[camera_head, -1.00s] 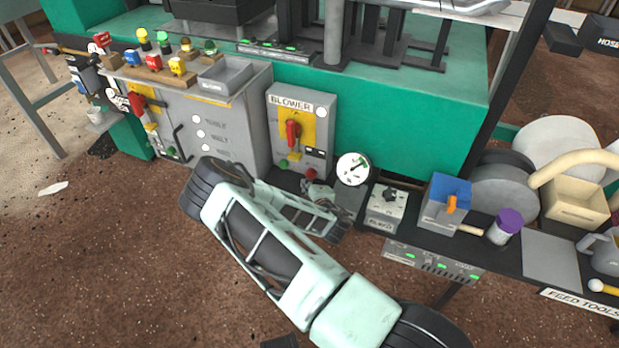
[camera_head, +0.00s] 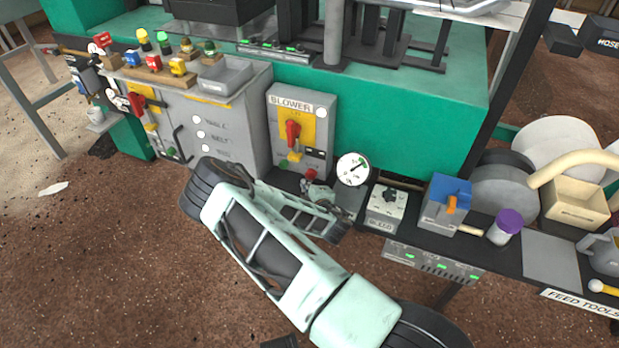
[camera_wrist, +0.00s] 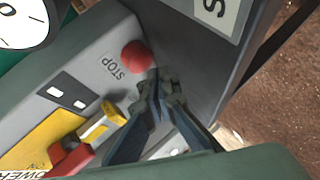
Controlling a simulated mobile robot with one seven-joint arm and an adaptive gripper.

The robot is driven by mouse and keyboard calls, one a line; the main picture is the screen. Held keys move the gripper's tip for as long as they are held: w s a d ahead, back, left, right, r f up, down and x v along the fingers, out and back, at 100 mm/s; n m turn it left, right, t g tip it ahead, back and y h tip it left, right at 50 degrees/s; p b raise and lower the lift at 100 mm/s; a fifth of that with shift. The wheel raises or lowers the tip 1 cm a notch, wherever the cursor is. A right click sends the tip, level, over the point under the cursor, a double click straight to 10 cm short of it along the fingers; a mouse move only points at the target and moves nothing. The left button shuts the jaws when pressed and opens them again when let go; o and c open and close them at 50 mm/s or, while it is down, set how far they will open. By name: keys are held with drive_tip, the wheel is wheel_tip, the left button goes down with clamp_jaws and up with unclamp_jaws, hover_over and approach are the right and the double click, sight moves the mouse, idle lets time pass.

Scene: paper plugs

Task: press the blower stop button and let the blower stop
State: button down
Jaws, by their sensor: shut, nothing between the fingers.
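The grey blower box (camera_head: 314,112) stands against the green machine, with a red lever (camera_head: 293,132) on a yellow plate. Its red stop button (camera_head: 311,174) is low on the right side, with a green button (camera_head: 284,164) to its left. In the wrist view the red stop button (camera_wrist: 136,57) shows large beside the word STOP. My gripper (camera_wrist: 163,82) is shut and empty, its tips right beside the button at its lower right in that view. I cannot tell whether they touch it. In the head view my gripper (camera_head: 312,188) is just below the button, partly hidden by my arm.
A round white gauge (camera_head: 353,169) stands right of the blower box, close to my gripper. A small grey box with a knob (camera_head: 387,207) and a blue-topped box (camera_head: 447,201) are further right. A grey cabinet (camera_head: 215,135) is on the left.

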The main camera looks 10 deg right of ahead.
drive_tip(key=shift+w, duration=0.1)
drive_tip(key=shift+w+d, duration=0.25)
idle(0.3)
drive_tip(key=shift+w+d, duration=0.3)
drive_tip(key=shift+w, duration=0.15)
idle(0.7)
idle(0.4)
drive_tip(key=shift+s+a, duration=0.5)
drive_tip(key=shift+s, duration=0.3)
drive_tip(key=shift+s+a+p, duration=0.25)
drive_tip(key=shift+s+a, duration=0.5)
drive_tip(key=shift+s, duration=0.3)
drive_tip(key=shift+s+a+p, duration=0.2)
drive_tip(key=shift+s+a, duration=0.55)
drive_tip(key=shift+s, duration=0.25)
